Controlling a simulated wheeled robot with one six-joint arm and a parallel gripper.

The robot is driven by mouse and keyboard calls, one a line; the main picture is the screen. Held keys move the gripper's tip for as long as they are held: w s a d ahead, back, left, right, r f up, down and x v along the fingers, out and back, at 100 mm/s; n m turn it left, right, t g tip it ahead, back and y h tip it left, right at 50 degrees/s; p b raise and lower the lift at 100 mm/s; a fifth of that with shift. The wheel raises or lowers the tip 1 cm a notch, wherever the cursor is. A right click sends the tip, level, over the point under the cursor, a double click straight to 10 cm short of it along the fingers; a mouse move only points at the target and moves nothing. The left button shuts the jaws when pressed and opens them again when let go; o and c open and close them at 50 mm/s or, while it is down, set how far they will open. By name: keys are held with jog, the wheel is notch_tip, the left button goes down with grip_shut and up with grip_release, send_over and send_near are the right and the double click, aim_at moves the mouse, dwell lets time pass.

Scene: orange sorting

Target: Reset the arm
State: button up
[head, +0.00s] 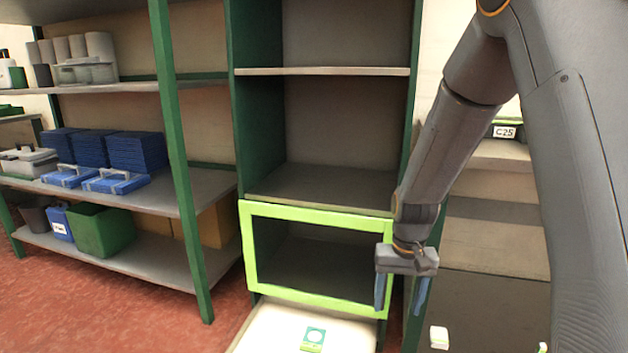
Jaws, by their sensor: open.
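My arm reaches down from the upper right in the head view. My gripper (400,299) hangs pointing down, with its two bluish fingers apart and nothing between them. It is in front of the right edge of the bright green-framed compartment (250,250) of the shelf unit. The compartment looks empty, and its right edge is partly hidden behind my gripper. No orange is in view.
A white surface (270,330) with a green-and-white label (314,338) lies below the compartment. Left stands a green-posted rack (185,190) with blue boxes (137,150) and a green bin (103,232). Right is a stepped unit near a C25 sign (504,132). Red floor (130,310) is free at lower left.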

jog(key=s+a+r+n, duration=0.2)
jog(key=s+a+r, duration=0.1)
jog(key=s+a, duration=0.4)
jog(key=s+a+r+n, duration=0.2)
jog(key=s+a+r, duration=0.3)
jog(key=a, duration=0.4)
jog(key=s+a+n+b, duration=0.2)
jog(key=s+a+n, duration=0.25)
jog(key=s, duration=1.05)
jog(key=d+r+m+p, duration=0.3)
jog(key=d+r+p, duration=0.7)
jog(key=r+p, duration=0.3)
jog(key=d+r+m+p, duration=0.4)
jog(key=d+r+p, duration=0.6)
jog(key=r+p, duration=0.4)
jog(key=p, duration=0.4)
jog(key=shift+d+r, duration=0.2)
jog(key=shift+r, duration=0.1)
